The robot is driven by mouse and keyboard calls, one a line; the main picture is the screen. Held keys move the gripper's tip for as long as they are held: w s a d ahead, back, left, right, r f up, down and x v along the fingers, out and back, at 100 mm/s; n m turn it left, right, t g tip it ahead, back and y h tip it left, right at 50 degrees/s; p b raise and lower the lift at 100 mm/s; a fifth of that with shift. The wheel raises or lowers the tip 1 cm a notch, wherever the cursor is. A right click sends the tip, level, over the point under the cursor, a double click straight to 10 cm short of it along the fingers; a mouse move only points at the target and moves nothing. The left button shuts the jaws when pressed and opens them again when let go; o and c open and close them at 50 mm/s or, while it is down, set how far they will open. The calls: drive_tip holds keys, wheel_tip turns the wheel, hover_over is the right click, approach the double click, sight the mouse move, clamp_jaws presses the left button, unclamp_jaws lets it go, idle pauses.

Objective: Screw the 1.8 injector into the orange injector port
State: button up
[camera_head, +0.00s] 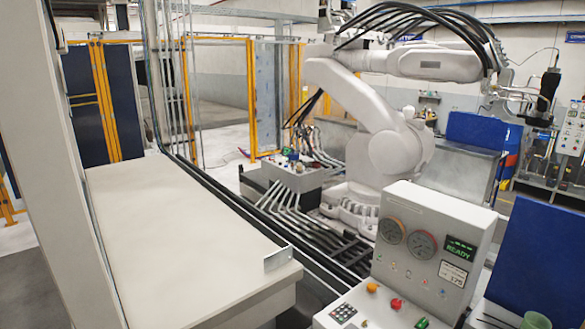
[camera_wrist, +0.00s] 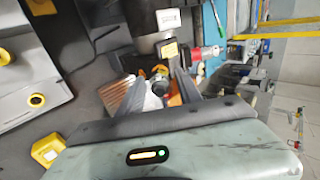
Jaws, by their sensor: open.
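My gripper (camera_wrist: 155,78) shows at the lower middle of the wrist view, its two dark fingers apart. A small yellow and grey part (camera_wrist: 159,73) shows between or just beyond the fingers, and I cannot tell whether it touches them. An orange piece (camera_wrist: 175,98) shows partly behind the right finger. I cannot tell whether either of these is the 1.8 injector or the orange injector port. Neither the injector nor the port can be made out in the head view, and my gripper cannot be picked out there.
A dark cylinder (camera_wrist: 146,22) stands just beyond the fingers. Yellow-fitted grey equipment (camera_wrist: 28,75) is at left. In the head view, a bare pale bench (camera_head: 175,235) fills the left; a gauge console (camera_head: 425,245) reading READY and a large white industrial arm (camera_head: 390,140) stand right.

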drive_tip(key=n, duration=0.4)
drive_tip(key=shift+n, duration=0.3)
drive_tip(key=n, duration=0.7)
drive_tip(key=shift+n, duration=0.7)
drive_tip(key=n, duration=0.9)
drive_tip(key=shift+n, duration=1)
